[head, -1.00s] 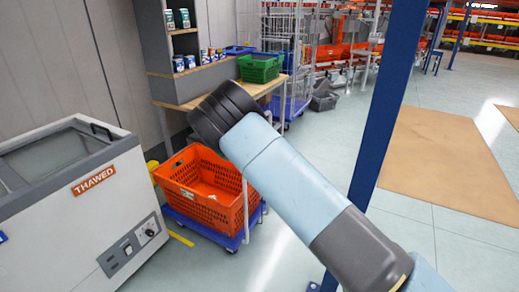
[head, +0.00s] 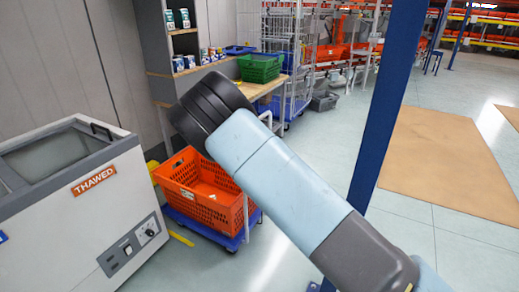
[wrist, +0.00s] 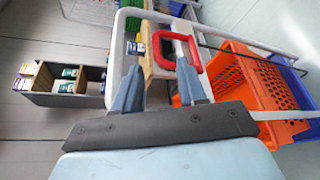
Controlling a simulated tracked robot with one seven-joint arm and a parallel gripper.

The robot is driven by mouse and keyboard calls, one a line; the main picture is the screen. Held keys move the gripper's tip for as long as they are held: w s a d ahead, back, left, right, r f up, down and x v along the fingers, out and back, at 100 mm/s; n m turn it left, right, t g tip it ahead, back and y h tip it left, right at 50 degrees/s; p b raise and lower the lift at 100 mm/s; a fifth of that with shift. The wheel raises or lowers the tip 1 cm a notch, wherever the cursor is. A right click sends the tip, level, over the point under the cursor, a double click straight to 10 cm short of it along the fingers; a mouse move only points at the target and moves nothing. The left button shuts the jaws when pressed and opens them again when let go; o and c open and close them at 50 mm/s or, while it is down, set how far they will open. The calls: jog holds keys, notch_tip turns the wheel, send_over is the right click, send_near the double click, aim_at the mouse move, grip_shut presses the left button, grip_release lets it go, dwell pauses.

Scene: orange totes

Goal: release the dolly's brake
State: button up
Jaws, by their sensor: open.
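The dolly is a blue platform (head: 190,226) on the floor carrying an orange tote (head: 218,213), with a white tube handle (head: 246,212) partly behind my arm. The tote (wrist: 243,75) and the dolly's white handle frame (wrist: 121,35) also show in the wrist view. A red loop-shaped lever (wrist: 158,56), probably the brake, sits by this frame. My gripper (wrist: 159,72) is open, its two grey fingers pointing at the frame. The right fingertip overlaps the red loop in the picture; I cannot tell whether they touch. In the head view my arm hides the gripper and the lever.
A white chest freezer marked THAWED (head: 122,226) stands at the left. A workbench with a green crate (head: 260,69) and a grey shelf (head: 157,45) are behind the dolly. A blue post (head: 388,100) rises right of my arm.

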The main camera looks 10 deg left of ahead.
jog(key=shift+s+r, duration=0.2)
jog(key=shift+s, duration=0.6)
jog(key=shift+s+r, duration=0.15)
jog(key=shift+s, duration=0.6)
jog(key=s+r, duration=0.2)
jog(key=s, duration=1.1)
jog(key=shift+s+d+r, duration=0.25)
jog(key=shift+d, duration=0.1)
